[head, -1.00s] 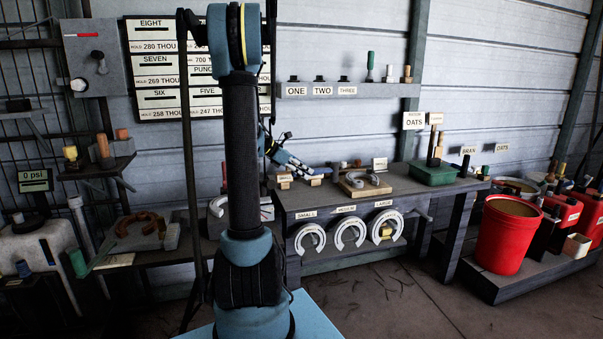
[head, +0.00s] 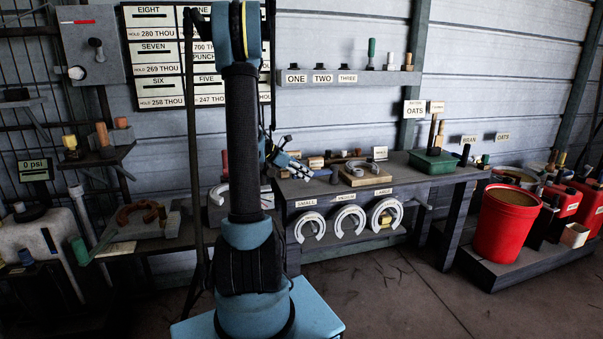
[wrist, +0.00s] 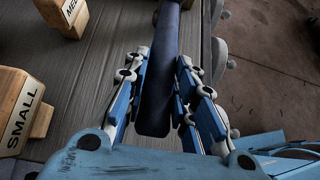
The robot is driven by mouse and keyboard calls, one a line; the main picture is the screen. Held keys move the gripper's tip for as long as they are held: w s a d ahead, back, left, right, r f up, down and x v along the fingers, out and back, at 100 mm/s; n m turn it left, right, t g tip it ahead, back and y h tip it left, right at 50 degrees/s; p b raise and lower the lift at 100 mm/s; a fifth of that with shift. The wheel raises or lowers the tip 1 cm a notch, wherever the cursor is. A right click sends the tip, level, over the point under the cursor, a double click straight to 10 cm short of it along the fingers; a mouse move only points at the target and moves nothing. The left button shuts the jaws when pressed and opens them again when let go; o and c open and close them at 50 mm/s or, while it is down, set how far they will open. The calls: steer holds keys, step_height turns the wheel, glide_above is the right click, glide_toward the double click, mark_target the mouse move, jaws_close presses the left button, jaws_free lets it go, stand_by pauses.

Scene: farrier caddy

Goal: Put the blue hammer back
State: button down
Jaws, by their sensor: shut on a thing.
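My gripper (wrist: 162,62) is shut on the blue hammer's dark blue handle (wrist: 156,100), with a finger on each side of it. In the wrist view the handle runs up out of the top of the picture, so the hammer's head is not seen there. In the head view my gripper (head: 290,160) is small, over the left end of the workbench (head: 425,178), partly behind my arm. A dark blue piece (head: 335,177) beside it looks like part of the hammer. Wooden blocks stand left of the handle in the wrist view, one marked SMALL (wrist: 22,118).
Another labelled block (wrist: 62,14) stands farther along the bench. A horseshoe on a wooden board (head: 364,172) and a green tray (head: 432,162) lie on the bench. Labelled horseshoes (head: 350,225) hang on its front. A red bucket (head: 506,224) stands at the right. Floor is free before the bench.

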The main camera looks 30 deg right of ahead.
steer(key=shift+f, duration=0.45)
stand_by(0.7)
steer(key=c, duration=1.2)
jaws_free()
steer(key=shift+c, duration=0.2)
steer(key=v, duration=1.2)
